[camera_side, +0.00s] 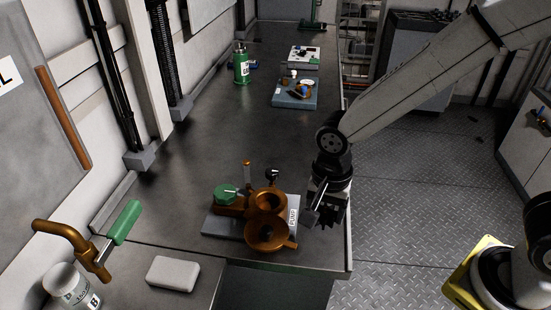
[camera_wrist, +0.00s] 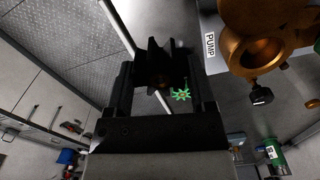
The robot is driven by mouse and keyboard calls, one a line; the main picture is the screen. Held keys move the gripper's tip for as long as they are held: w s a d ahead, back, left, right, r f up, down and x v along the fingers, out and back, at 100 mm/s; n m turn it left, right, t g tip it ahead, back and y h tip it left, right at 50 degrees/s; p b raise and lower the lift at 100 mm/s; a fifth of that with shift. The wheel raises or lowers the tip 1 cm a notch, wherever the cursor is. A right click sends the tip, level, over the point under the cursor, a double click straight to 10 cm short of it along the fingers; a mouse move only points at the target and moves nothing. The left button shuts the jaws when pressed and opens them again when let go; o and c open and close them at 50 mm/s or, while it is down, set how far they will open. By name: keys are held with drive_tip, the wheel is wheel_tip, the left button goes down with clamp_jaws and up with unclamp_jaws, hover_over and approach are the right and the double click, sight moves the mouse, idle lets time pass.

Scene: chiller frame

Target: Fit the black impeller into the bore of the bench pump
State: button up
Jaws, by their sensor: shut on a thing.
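The bench pump (camera_side: 262,215) is a bronze-coloured body on a grey base plate near the bench's front right edge. It has round openings, and a bore (camera_wrist: 263,52) shows in the wrist view at the upper right. My gripper (camera_side: 322,208) is right of the pump, near the bench edge. In the wrist view my gripper (camera_wrist: 160,88) is shut on the black impeller (camera_wrist: 155,62), whose toothed vanes stick out beyond the fingers. The impeller is apart from the pump. In the side view it is dark and partly hidden by my gripper.
A black knob (camera_wrist: 261,95) stands beside the pump body. A green star-shaped piece (camera_wrist: 180,94) shows between my fingers; I cannot tell what it belongs to. A white block (camera_side: 172,273) lies front left. A green bottle (camera_side: 241,64) stands farther back. The mid-bench is clear.

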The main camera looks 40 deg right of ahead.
idle(0.4)
drive_tip(key=w+a+r, duration=0.1)
drive_tip(key=w+a, duration=0.1)
drive_tip(key=w, duration=0.4)
drive_tip(key=w+a+r, duration=0.1)
drive_tip(key=w+r, duration=0.1)
drive_tip(key=w, duration=0.5)
drive_tip(key=shift+w+a, duration=0.3)
drive_tip(key=shift+a, duration=0.05)
drive_tip(key=shift+f, duration=0.25)
drive_tip(key=shift+f, duration=3.1)
drive_tip(key=shift+f, duration=0.2)
drive_tip(key=o, duration=1.2)
drive_tip(key=shift+r, duration=0.25)
wheel_tip(320, 180, up, 7)
drive_tip(key=shift+f, duration=0.2)
